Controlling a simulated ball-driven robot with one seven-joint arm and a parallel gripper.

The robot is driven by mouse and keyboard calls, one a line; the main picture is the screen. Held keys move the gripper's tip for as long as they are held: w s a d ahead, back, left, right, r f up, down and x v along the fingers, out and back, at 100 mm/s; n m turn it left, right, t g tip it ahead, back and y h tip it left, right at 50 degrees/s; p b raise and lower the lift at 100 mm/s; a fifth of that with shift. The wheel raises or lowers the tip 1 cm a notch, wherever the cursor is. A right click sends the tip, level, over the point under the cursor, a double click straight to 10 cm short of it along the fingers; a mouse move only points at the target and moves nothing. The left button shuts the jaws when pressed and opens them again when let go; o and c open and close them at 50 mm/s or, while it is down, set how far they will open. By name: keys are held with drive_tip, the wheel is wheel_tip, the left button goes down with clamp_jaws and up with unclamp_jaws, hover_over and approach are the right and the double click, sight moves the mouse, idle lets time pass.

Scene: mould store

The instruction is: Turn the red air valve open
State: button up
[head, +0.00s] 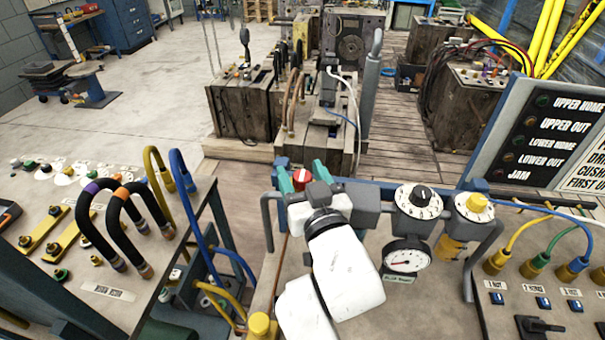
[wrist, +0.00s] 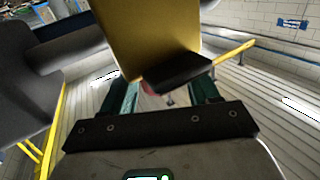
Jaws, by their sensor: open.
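The red air valve (head: 300,177) shows as a small red knob at the back edge of the near panel in the head view. My gripper (head: 302,174) is there with its two green fingers apart, one on each side of the red knob. I cannot tell whether they touch it. In the wrist view my open gripper (wrist: 162,95) shows a finger on either side. A gold block with a black end covers most of the space between them. Only a small bit of red (wrist: 148,88) shows below it, so the valve's handle direction is hidden.
Right of my gripper are a black-and-white dial (head: 420,201), a pressure gauge (head: 407,259) and a yellow knob (head: 477,203). A grey handle (head: 268,222) stands close on the left. Hoses arch over the left bench (head: 60,215). Wooden-sided moulds (head: 240,108) stand beyond.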

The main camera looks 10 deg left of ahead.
drive_tip(key=shift+c, duration=0.2)
drive_tip(key=c, duration=0.9)
